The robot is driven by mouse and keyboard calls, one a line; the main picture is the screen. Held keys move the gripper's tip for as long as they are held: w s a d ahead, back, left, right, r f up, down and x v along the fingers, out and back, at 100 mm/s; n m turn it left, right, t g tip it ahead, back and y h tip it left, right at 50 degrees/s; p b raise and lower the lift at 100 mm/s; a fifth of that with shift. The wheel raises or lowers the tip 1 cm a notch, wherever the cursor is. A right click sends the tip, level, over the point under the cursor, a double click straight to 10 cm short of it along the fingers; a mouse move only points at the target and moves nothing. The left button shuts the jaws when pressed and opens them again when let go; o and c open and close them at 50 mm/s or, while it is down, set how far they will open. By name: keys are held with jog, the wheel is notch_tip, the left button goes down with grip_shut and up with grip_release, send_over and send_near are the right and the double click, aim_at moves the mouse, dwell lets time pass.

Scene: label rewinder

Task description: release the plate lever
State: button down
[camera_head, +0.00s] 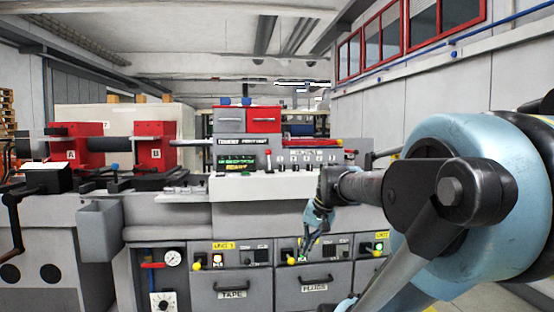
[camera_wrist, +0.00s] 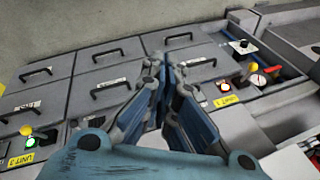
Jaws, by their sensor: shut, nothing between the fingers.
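My gripper (camera_head: 307,246) hangs in front of the lower cabinet of the machine, beside the middle control strip. In the wrist view its fingers (camera_wrist: 167,62) are together and empty, over the drawer fronts. I cannot tell which part is the plate lever. Candidates are a thin red-tipped lever (camera_head: 267,156) on the upper console, a blue-knobbed post (camera_head: 115,168) on the left deck, and a yellow knob (camera_head: 196,264) on the cabinet panel. My gripper appears apart from all of them. A yellow knob (camera_wrist: 253,67) also shows at the right in the wrist view.
Two red blocks (camera_head: 78,146) sit on a shaft at the left. A black crank (camera_head: 14,210) and a grey bin (camera_head: 101,230) stand out at the front left. Drawer handles (camera_head: 232,285) stick out from the cabinet. My arm hides the right side.

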jog(key=w+a+r+m+t+y, duration=0.25)
jog(key=w+r+m+y, duration=0.2)
jog(key=w+r, duration=1.25)
jog(key=m+t+y, duration=0.2)
jog(key=m+y, duration=0.1)
jog(key=m, duration=0.2)
send_near(269, 160)
jog(key=shift+h, duration=0.25)
jog(key=w+d+r, duration=0.1)
jog(key=w+d, duration=0.1)
jog(key=w+d+r, duration=0.1)
jog(key=shift+w+d+r, duration=0.15)
jog(key=shift+w+d, duration=0.25)
jog(key=x, duration=1)
jog(key=shift+s, duration=0.1)
jog(key=shift+s+a, duration=0.1)
jog(key=shift+a, duration=0.1)
jog(key=shift+s, duration=0.1)
